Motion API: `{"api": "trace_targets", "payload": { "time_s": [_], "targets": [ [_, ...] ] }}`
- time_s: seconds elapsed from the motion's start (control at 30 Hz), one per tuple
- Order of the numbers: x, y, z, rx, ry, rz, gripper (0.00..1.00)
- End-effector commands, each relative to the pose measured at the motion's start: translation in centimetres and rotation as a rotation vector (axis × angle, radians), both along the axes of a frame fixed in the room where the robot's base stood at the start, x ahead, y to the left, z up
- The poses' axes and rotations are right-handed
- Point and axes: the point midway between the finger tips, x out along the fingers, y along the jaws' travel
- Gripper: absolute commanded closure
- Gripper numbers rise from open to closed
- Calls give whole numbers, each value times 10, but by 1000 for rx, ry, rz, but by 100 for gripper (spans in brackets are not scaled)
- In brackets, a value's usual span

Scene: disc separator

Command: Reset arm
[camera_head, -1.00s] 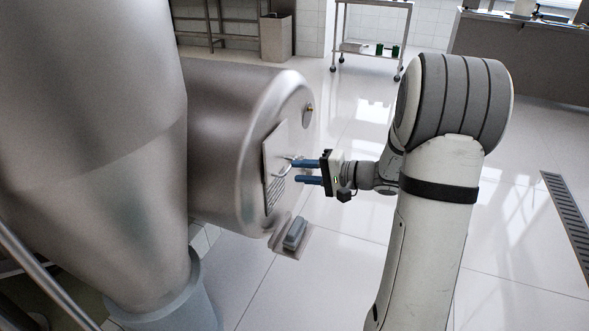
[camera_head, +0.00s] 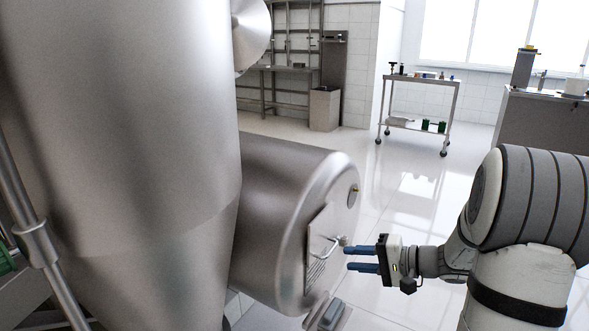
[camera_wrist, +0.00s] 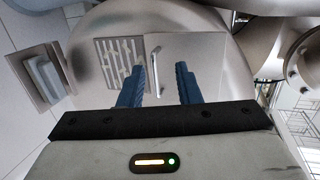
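My gripper (camera_head: 347,259) is open, its two blue fingers apart with nothing between them. It points left at the round end of the steel separator drum (camera_head: 290,200). A flat panel (camera_head: 316,228) with a bent metal handle (camera_head: 328,246) is on that end. In the head view the fingertips stand just right of the handle, with a small gap. In the wrist view the gripper (camera_wrist: 160,70) shows from behind, and the handle (camera_wrist: 155,72) appears between the fingers, beyond them. A slotted grille (camera_wrist: 118,62) sits beside the handle.
A large steel cone vessel (camera_head: 130,150) fills the left. A grey box on a plate (camera_head: 329,314) is below the drum end. A trolley (camera_head: 420,125) and a counter (camera_head: 545,125) stand at the back. Floor between drum and trolley is clear.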

Motion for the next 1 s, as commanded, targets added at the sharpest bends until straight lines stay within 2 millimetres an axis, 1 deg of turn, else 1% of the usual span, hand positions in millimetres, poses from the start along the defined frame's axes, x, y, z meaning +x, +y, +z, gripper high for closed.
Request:
{"api": "trace_targets", "payload": {
  "time_s": [0.03, 0.07, 0.1, 0.17, 0.2, 0.27, 0.3, 0.4, 0.47, 0.5, 0.57, 0.6, 0.7, 0.83, 0.9, 1.0],
  "targets": [
    [-12, 16, 32, -42, 25, 53, 69],
    [-21, 25, 42, -71, 49, 84, 69],
    [-33, 37, 57, -114, 81, 129, 69],
    [-54, 52, 76, -189, 128, 192, 69],
    [-68, 61, 88, -243, 157, 229, 69],
    [-87, 70, 106, -326, 195, 277, 69],
    [-100, 75, 117, -385, 217, 305, 69],
    [-131, 80, 146, -537, 257, 362, 69],
    [-147, 80, 164, -634, 270, 384, 69],
    [-157, 79, 176, -699, 274, 395, 69],
    [-170, 76, 195, -796, 274, 405, 69],
    [-178, 73, 208, -861, 268, 409, 69],
    [-194, 64, 239, -1014, 242, 403, 69],
    [-205, 52, 270, -1168, 192, 379, 69],
    [-208, 47, 282, -1223, 168, 364, 69],
    [-210, 43, 290, -1272, 144, 350, 69]
  ]
}}
